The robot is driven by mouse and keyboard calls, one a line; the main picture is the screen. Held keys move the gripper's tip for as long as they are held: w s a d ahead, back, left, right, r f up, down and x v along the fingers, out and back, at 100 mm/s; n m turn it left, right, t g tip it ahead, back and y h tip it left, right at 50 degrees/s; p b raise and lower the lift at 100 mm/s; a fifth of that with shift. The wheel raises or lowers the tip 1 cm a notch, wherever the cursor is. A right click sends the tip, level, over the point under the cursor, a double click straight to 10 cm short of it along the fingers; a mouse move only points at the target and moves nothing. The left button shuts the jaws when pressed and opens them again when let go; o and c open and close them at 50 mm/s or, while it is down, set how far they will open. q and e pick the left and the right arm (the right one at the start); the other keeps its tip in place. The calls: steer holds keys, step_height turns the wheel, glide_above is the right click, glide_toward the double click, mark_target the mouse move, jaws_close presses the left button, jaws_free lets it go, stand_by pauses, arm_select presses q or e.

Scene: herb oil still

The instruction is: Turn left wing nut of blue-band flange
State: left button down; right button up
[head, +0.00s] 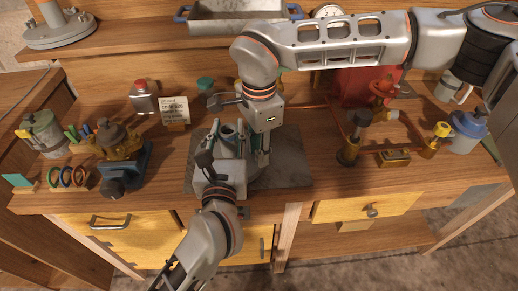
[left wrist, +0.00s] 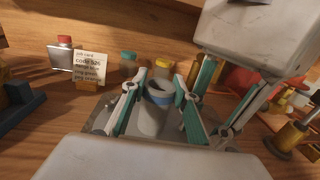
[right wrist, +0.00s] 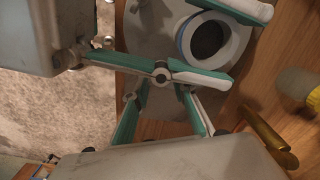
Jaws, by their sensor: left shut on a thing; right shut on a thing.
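The blue-band flange is a grey neck with a blue ring (left wrist: 160,98), and its open mouth shows in the right wrist view (right wrist: 208,38). My left gripper (head: 228,142) comes from the front edge. Its fingers (left wrist: 160,92) lie on both sides of the neck and are shut on it. My right gripper (head: 262,160) reaches down from above, just right of the neck. Its fingertips (right wrist: 165,90) are close together, shut on a small part that my left finger hides. I cannot make out either wing nut.
A grey plate (head: 290,175) lies under the flange. A written card (head: 174,110) and a red-capped bottle (head: 143,97) stand behind left. A blue clamp-like fixture (head: 125,170) is left. Brass fittings (head: 394,157) and a red box (head: 365,85) are right. My two grippers are very close together.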

steer(key=shift+n, duration=1)
steer(key=o, duration=1.1)
steer(key=shift+r, duration=0.15)
steer(key=shift+r, duration=3.9)
steer(key=shift+c, duration=0.4)
